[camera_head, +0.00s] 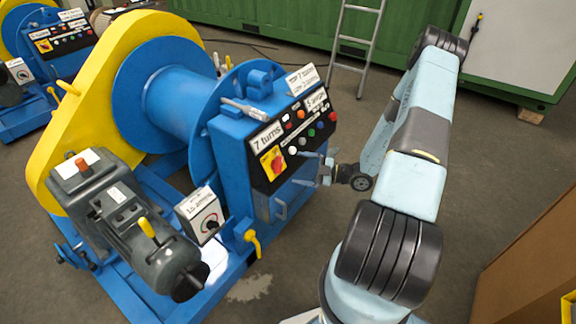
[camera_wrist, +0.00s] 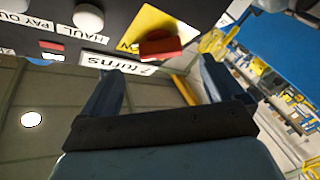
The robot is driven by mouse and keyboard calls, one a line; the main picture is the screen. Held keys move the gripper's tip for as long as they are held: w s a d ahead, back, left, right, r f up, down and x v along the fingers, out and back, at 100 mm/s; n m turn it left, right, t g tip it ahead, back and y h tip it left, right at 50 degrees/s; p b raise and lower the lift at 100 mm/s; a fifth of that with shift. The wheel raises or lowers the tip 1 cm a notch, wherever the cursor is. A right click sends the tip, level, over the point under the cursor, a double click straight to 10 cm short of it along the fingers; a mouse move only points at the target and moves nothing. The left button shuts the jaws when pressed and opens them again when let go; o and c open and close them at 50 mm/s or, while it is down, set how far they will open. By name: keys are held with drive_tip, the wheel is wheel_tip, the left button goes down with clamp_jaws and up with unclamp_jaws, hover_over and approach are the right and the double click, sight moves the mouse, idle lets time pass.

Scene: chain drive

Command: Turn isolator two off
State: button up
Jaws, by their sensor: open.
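A red rotary switch handle on a yellow plate (camera_head: 272,163) sits at the lower left of the near winch's black control panel (camera_head: 292,140). I cannot read a number marking it as isolator two. In the wrist view the red handle (camera_wrist: 160,47) shows upside down at the top, beyond the fingertips, beside a "turns" label. Its exact angle is hard to tell. My gripper (camera_head: 303,168) is open and empty, just right of the panel in the head view. Its two fingers (camera_wrist: 160,70) point toward the panel and appear apart from the handle.
Coloured buttons and white labels cover the panel near the handle. A grey box with a black knob (camera_head: 206,217) and a grey motor (camera_head: 130,220) stand left. A second winch panel with a red and yellow switch (camera_head: 43,46) is at far left.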

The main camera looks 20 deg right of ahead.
sight(282, 165)
drive_tip(key=x, duration=0.7)
